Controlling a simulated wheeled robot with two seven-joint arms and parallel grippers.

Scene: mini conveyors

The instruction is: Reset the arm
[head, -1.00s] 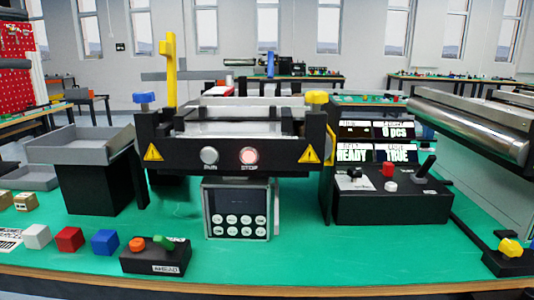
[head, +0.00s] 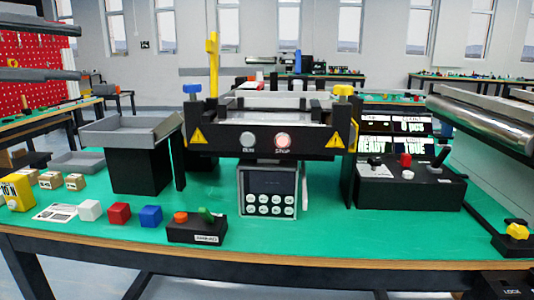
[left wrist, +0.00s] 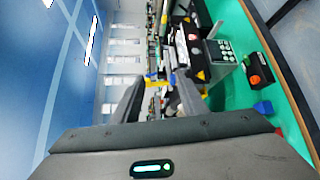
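My left gripper (head: 80,54) is at the upper left of the head view, raised above the table on its left side. Its two dark fingers are apart with nothing between them. In the left wrist view the fingers (left wrist: 160,82) also stand apart and empty, pointing toward the room, with the bench turned sideways at right. The left gripper touches nothing that I can see. The mini conveyor (head: 237,135) stands mid-table with a lit red stop button (head: 283,140).
The green table (head: 330,240) holds a grey tray on a black stand (head: 130,131), white, red (head: 119,215) and blue cubes, a small button box (head: 196,231) and a joystick control box (head: 410,190). The front middle strip is clear.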

